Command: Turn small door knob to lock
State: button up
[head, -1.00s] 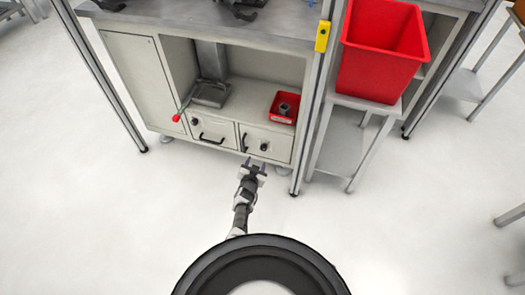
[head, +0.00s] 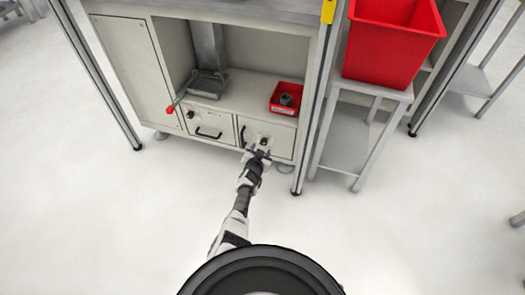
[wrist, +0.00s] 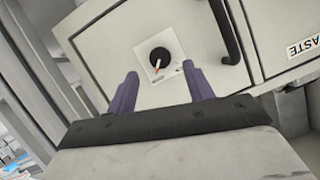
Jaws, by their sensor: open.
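A small black round knob (wrist: 160,57) sits on a white square plate on the right small door (wrist: 182,30) of the cabinet. A pale and orange mark shows on the knob in the wrist view. The knob also shows in the head view (head: 264,141), just beyond my gripper (head: 257,154). My gripper is open, with its two purple fingers (wrist: 159,74) pointing at the door. In the wrist view the knob lies between and just past the fingertips; I cannot tell whether they touch it. Nothing is held.
A black curved handle (wrist: 225,30) is close beside the right finger in the wrist view. A metal post (head: 310,125) stands right of the cabinet. The floor (head: 130,210) in front is clear.

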aim_at(263, 144)
jog(key=b+x, duration=0.1)
jog(key=b, duration=0.1)
jog(key=b+x, duration=0.1)
jog(key=x, duration=0.1)
jog(key=shift+w+f+b, duration=0.25)
jog(key=shift+f+b, duration=0.1)
jog(key=shift+b, duration=0.05)
jog(key=shift+w+d+b, duration=0.15)
jog(key=shift+w+b, duration=0.5)
jog(key=c, duration=1)
